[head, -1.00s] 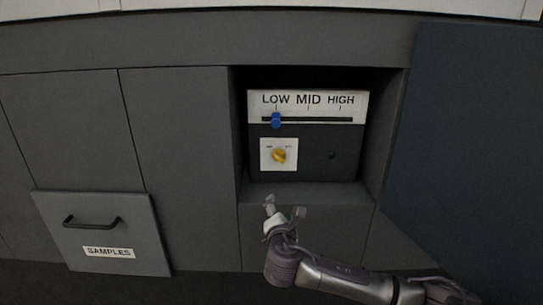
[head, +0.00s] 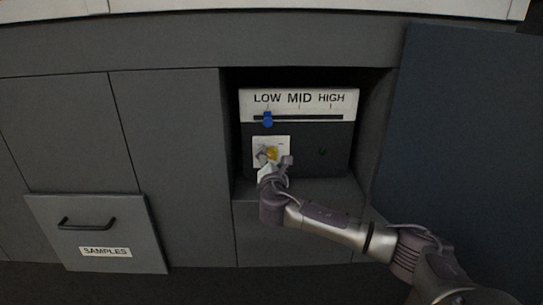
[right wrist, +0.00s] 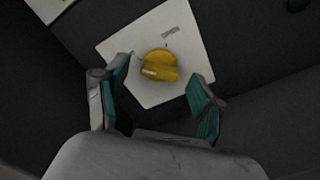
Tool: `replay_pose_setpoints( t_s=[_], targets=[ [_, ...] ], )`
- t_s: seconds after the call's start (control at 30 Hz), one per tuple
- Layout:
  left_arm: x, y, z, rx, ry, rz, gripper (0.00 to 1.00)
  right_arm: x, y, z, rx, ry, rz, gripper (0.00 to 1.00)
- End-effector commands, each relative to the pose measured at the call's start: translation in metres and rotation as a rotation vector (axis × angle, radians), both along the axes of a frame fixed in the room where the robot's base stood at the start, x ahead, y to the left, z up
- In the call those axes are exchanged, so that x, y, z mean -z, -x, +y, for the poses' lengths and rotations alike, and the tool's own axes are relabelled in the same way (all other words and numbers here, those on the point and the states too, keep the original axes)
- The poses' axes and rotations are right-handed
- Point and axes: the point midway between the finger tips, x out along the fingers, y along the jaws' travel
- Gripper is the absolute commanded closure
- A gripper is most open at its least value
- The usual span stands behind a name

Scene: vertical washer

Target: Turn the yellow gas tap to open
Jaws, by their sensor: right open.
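The yellow gas tap (head: 271,153) is a round knob on a white square plate (head: 285,141), set in the dark panel inside the open recess. My right gripper (head: 273,159) is in front of the plate, partly covering it and the tap. In the right wrist view the yellow tap (right wrist: 160,66) sits on the white plate (right wrist: 187,34). The open fingers of my right gripper (right wrist: 160,88) are on either side of it, with gaps to the tap; I cannot tell their depth exactly. My left gripper is not in view.
Above the tap, a blue slider (head: 268,119) sits at LOW on the LOW-MID-HIGH strip. The recess has side walls and a ledge (head: 318,190) below. A dark blue panel (head: 455,140) stands at the right. A SAMPLES drawer (head: 98,232) is at lower left.

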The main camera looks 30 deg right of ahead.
Motion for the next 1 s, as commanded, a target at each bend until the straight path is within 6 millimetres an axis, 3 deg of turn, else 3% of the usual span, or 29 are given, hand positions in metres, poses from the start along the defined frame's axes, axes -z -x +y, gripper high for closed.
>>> replay_pose_setpoints(
  t_s=[0.43, 0.8, 1.0],
  targets=[
    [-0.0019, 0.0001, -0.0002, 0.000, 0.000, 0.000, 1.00, 0.0005, -0.0106, -0.0066, -0.001, 0.000, 0.001, 0.31],
    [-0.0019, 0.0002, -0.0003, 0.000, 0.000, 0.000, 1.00, 0.0006, -0.0104, -0.0065, -0.001, 0.000, 0.001, 0.91],
    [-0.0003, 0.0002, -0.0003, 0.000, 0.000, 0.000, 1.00, 0.0012, -0.0104, -0.0066, 0.000, -0.011, -0.005, 0.91]
  ],
)
